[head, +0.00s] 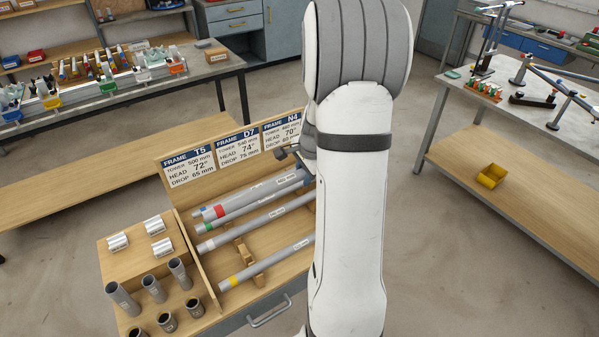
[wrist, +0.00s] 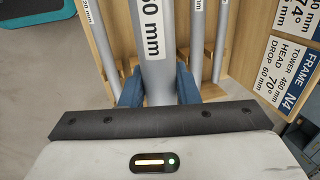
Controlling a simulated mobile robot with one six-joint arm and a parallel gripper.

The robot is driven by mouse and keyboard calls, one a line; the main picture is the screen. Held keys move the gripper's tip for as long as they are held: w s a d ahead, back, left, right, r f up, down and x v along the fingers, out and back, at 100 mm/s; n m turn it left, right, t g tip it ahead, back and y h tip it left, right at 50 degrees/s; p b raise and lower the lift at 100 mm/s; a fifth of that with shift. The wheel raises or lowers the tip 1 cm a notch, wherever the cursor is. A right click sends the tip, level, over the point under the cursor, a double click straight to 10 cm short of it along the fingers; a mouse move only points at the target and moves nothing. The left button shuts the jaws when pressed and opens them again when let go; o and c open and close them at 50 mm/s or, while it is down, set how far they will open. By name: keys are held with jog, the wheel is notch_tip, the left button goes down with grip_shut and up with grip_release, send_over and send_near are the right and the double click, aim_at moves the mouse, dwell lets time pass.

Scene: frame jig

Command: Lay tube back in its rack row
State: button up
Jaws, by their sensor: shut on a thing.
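My gripper (wrist: 158,88) has its two blue fingers shut on a grey tube (wrist: 153,45) in the wrist view. The tube runs away from the fingers and has a white label ending in "0 mm". In the head view my white arm covers most of the gripper and the right part of the wooden tube rack (head: 208,287). Several grey tubes with coloured bands lie in the rack, among them a red-banded one (head: 235,205) and a yellow-banded one (head: 265,267). I cannot tell from the head view whether the held tube rests on its supports.
A sign board (head: 237,152) marked T5, D7 and N4 stands along the rack's back. Short upright tubes (head: 152,287) and silver sleeves (head: 155,225) sit at the left. Benches stand at the back left and right, with a yellow bin (head: 491,176) on the right one's lower shelf.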

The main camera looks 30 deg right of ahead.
jog(key=shift+f+b, duration=7.75)
jog(key=shift+f, duration=2.25)
jog(key=shift+f, duration=0.25)
jog(key=o, duration=1.1)
jog(key=shift+c, duration=0.2)
jog(key=v, duration=0.8)
jog(key=s+a+r+n, duration=0.3)
jog(key=a+r+n, duration=0.1)
jog(key=a, duration=0.3)
jog(key=s+a+r+n, duration=0.3)
jog(key=a+r+n, duration=0.15)
jog(key=a, duration=0.25)
jog(key=s+a+r+n, duration=0.2)
jog(key=s+a+n, duration=0.5)
jog(key=s+n, duration=0.2)
jog(key=shift+s+a, duration=0.15)
jog(key=shift+s, duration=1)
